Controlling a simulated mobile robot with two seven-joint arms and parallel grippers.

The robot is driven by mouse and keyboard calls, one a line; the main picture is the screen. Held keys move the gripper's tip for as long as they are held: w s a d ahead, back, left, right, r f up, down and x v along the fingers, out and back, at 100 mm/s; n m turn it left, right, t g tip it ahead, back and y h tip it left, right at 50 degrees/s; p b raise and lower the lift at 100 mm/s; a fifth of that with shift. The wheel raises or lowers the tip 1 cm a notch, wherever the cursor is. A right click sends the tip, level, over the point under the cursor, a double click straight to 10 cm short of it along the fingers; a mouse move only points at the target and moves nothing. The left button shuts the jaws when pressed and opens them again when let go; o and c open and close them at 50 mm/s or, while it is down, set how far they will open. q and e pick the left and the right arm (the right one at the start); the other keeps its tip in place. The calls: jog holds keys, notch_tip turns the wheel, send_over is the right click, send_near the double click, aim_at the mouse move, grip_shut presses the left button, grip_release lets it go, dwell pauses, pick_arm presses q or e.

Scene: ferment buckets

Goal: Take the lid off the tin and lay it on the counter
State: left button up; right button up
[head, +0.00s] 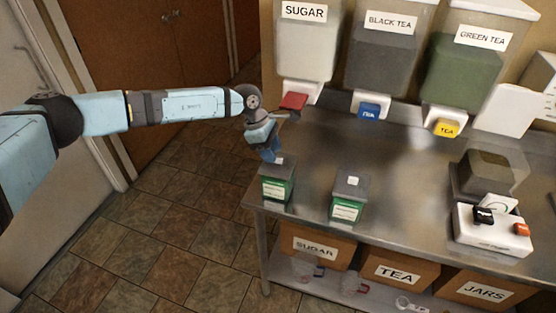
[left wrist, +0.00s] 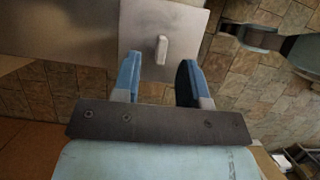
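Two green tins with grey square lids and small white knobs stand on the metal counter (head: 395,165). The left tin (head: 276,188) is near the counter's left edge; the other tin (head: 346,208) is to its right. My left gripper (head: 272,156) points down just above the left tin's lid. In the left wrist view, my left gripper (left wrist: 158,80) is open and empty. The grey lid (left wrist: 145,20) and its white knob (left wrist: 161,50) lie beyond the fingertips, with the knob roughly in line with the gap. The lid appears seated on the tin. My right gripper is not in view.
Sugar (head: 305,45), black tea (head: 382,65) and green tea (head: 462,75) dispensers hang along the back. A white scale (head: 492,232) stands at the right. Labelled boxes (head: 397,272) sit on the shelf below.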

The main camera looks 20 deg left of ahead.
pick_arm(q)
jog(key=shift+x, duration=0.9)
jog(key=shift+c, duration=0.4)
grip_shut()
jog(key=shift+r, duration=0.1)
